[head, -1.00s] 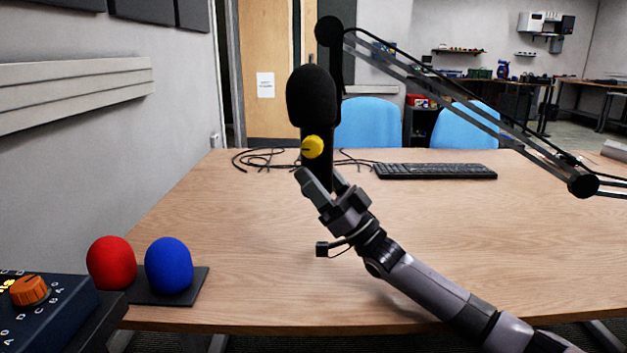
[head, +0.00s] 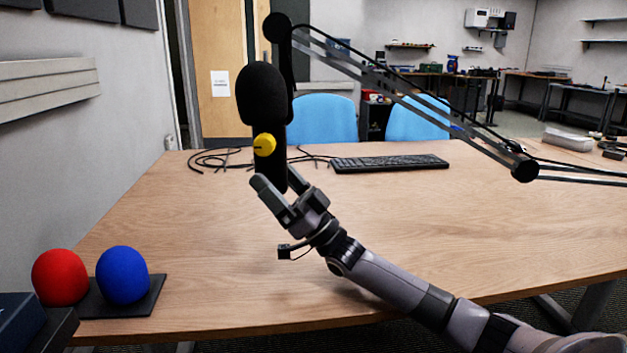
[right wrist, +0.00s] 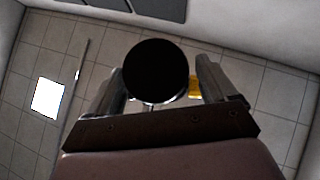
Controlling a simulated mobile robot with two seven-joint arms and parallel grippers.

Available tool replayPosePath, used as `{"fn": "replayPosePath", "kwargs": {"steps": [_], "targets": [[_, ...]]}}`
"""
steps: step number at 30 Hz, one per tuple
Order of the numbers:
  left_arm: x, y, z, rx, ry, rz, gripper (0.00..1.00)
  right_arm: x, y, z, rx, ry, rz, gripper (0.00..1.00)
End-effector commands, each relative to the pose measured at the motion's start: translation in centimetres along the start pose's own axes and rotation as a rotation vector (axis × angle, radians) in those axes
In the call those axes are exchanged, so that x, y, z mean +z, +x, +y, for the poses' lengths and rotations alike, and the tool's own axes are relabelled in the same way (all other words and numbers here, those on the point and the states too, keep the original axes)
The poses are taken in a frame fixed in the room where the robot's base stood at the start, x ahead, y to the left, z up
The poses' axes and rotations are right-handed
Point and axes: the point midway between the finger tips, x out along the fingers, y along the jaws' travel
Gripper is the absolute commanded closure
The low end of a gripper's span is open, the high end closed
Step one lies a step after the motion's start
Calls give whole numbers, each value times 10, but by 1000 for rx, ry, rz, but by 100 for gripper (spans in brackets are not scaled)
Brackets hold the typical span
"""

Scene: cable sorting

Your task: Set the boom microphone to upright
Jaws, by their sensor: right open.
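The black boom microphone (head: 265,93) hangs upright or nearly so above the table, with a foam top and a yellow knob (head: 264,145) on its body. Its boom arm (head: 420,105) runs down to the right. My right gripper (head: 274,183) is open, its fingers on either side of the microphone's lower end. In the right wrist view the round black end of the microphone (right wrist: 156,70) lies between the two fingers (right wrist: 160,88). I cannot tell whether the fingers touch it. My left gripper is not in view.
The wooden table (head: 440,220) is mostly clear. Red (head: 60,277) and blue (head: 123,275) foam covers sit on a dark plate at the front left. A keyboard (head: 390,163) and loose cables (head: 215,160) lie at the back, with blue chairs (head: 318,120) behind.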

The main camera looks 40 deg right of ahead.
Motion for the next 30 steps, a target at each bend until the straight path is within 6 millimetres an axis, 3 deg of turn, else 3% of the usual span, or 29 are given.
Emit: {"fn": "replayPosePath", "kwargs": {"steps": [21,30], "targets": [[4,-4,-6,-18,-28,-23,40,-70,-65,-1,-1,-1,-2,15],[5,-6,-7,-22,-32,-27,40,-85,-80,-1,0,0,-1,15]]}}
